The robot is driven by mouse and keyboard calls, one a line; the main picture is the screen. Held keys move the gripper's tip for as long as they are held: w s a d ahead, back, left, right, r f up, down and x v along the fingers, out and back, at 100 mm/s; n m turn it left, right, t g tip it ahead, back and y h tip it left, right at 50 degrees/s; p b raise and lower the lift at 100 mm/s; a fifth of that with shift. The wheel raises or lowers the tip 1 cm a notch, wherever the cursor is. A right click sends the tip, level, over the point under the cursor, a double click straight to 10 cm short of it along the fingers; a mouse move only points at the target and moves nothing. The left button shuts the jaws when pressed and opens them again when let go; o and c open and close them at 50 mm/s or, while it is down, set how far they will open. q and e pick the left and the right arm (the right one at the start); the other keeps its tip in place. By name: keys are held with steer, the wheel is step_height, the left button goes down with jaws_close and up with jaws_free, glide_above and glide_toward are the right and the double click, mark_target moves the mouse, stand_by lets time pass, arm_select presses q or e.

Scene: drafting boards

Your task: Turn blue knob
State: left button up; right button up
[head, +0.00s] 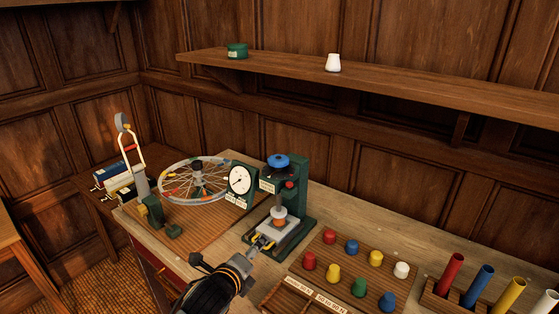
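A blue knob (278,161) sits on top of a dark green press-like device (297,184) on the workbench. Below the knob, an orange and white part (279,217) stands over a light grey plate. My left gripper (264,243) reaches in from the lower left. Its tip is at the front of the device's base, well below the blue knob and apart from it. The finger gap is too small to make out, and I cannot tell whether it touches the plate. My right gripper is not in view.
A dial gauge (240,181) and a spoked wheel (194,181) stand left of the device. A board with several coloured pegs (334,267) lies to the right, beside a rack of coloured tubes (440,292). A shelf (400,84) runs along the wall above.

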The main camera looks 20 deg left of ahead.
mark_target(279, 158)
arm_select(q)
steer(key=w+r+m+t+h, duration=0.1)
steer(key=w+r+m+t, duration=0.1)
steer(key=w+r+m, duration=0.35)
steer(key=w+r+m+t, duration=0.3)
steer(key=r+m, duration=0.4)
steer(key=r, duration=0.2)
steer(key=w+p, duration=0.3)
steer(key=w, duration=0.9)
steer(key=shift+w, duration=0.2)
steer(key=shift+w+d+p, duration=0.15)
steer(key=shift+w+p, duration=0.15)
steer(key=shift+w, duration=0.5)
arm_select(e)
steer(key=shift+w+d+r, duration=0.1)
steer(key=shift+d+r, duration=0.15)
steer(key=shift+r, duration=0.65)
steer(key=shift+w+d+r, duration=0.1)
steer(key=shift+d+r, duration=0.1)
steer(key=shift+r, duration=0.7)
arm_select(q)
steer(key=shift+c, duration=0.4)
steer(key=shift+h, duration=0.3)
steer(key=c, duration=1.1)
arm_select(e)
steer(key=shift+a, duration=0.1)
